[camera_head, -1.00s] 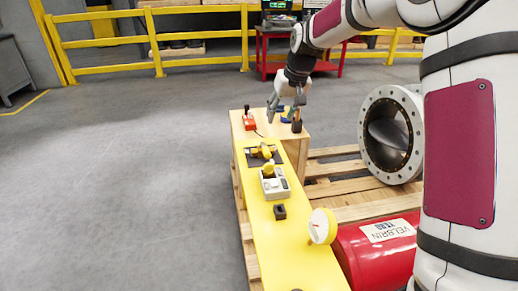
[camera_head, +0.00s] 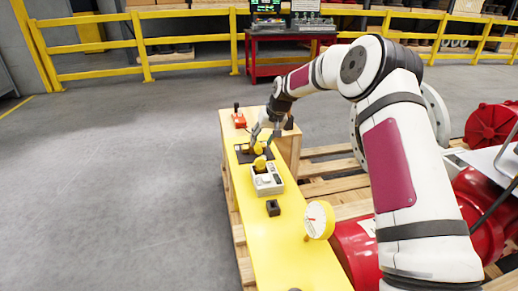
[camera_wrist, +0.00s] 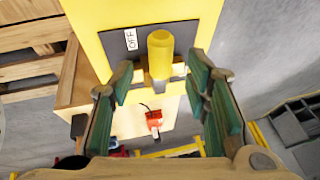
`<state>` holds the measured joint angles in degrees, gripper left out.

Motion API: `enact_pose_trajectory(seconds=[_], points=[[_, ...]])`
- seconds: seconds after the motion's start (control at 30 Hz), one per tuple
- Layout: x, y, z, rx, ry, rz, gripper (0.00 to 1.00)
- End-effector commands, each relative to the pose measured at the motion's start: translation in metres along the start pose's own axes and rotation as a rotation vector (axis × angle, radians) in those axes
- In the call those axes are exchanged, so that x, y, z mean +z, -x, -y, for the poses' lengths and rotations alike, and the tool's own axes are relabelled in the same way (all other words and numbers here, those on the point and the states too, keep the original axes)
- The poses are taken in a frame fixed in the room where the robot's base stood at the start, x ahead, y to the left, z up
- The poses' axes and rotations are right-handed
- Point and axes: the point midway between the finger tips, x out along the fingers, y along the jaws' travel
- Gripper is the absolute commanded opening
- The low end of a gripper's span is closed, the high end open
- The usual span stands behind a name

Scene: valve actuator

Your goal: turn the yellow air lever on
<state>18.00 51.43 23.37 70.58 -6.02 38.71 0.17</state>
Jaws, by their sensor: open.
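The yellow air lever (camera_head: 258,148) sits on a dark plate (camera_head: 243,156) on the yellow bench top. In the wrist view the lever (camera_wrist: 160,55) points toward the picture top, beside a white label reading OFF (camera_wrist: 130,39). My gripper (camera_wrist: 160,76) is open, with green-padded fingers on either side of the lever and a gap to each. No clear contact shows. In the head view my gripper (camera_head: 266,133) is low over the far part of the bench, at the lever; its fingers partly cover the plate.
A red switch box (camera_head: 239,120) stands beyond the plate. The floor at left is clear.

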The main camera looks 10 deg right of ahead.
Motion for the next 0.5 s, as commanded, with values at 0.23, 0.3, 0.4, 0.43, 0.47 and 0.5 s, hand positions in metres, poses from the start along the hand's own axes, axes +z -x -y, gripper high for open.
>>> enact_pose_trajectory(seconds=[0.23, 0.3, 0.4, 0.43, 0.47, 0.5], points=[[0.0, -0.034, 0.0, 0.0, 0.002, 0.0, 0.43], [0.0, -0.037, 0.0, 0.0, 0.001, -0.001, 0.43], [0.0, -0.04, 0.0, 0.0, 0.001, -0.001, 0.43], [0.0, -0.04, 0.0, 0.0, 0.001, -0.001, 0.43], [0.0, -0.04, 0.0, 0.0, 0.001, -0.001, 0.43], [0.0, -0.04, 0.0, 0.0, 0.001, -0.001, 0.43]])
